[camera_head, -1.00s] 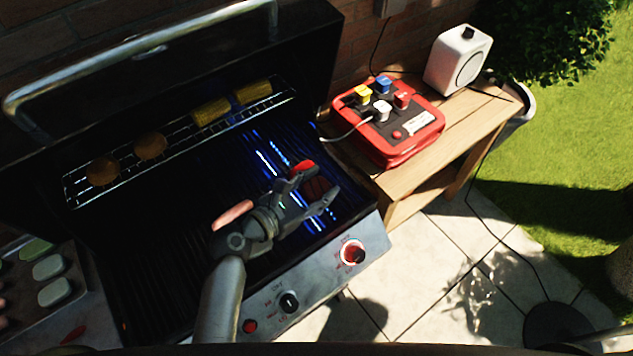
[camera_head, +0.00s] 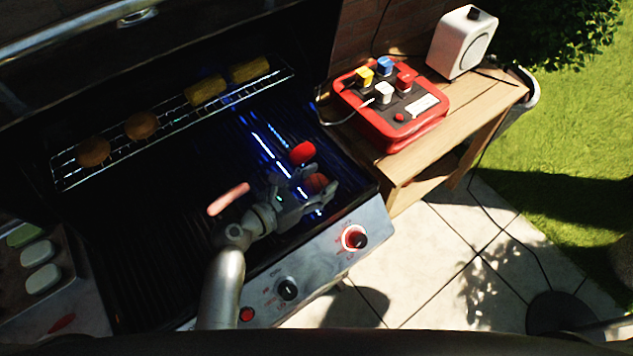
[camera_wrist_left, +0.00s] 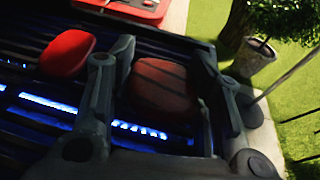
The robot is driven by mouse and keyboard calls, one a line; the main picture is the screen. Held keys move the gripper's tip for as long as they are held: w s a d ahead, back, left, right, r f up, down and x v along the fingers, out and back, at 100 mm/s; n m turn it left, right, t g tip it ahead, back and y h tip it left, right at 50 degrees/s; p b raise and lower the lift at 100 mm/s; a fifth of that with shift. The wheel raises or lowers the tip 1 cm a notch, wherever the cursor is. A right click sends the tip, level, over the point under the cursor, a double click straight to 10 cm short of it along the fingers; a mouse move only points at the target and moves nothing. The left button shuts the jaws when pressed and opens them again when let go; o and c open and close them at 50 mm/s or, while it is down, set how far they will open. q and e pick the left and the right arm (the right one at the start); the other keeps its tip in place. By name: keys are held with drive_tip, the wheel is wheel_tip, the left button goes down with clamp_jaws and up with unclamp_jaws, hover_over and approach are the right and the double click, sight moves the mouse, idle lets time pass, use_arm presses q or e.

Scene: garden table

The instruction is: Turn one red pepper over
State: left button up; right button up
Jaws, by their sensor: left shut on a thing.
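My left gripper (camera_head: 306,190) is over the front right of the grill grate (camera_head: 215,165). It is shut on a dark red pepper piece (camera_head: 316,183), which shows between the fingers in the left wrist view (camera_wrist_left: 165,88). Dark grill stripes cross its visible face. I cannot tell whether it touches the grate. A second, brighter red pepper piece (camera_head: 302,152) lies on the grate just beyond the gripper, with no stripes on its visible face. It also shows left of the fingers in the wrist view (camera_wrist_left: 67,54). My right gripper is not in view.
A sausage (camera_head: 228,199) lies left of the gripper. Corn and round patties sit on the raised rack (camera_head: 175,122). The open lid stands behind. A red power box (camera_head: 390,108) is on the wooden side table (camera_head: 463,125). A tray (camera_head: 75,285) is at left.

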use_arm(q)
drive_tip(key=shift+f, duration=0.2)
drive_tip(key=shift+f, duration=0.15)
drive_tip(key=o, duration=1.1)
drive_tip(key=v, duration=1.2)
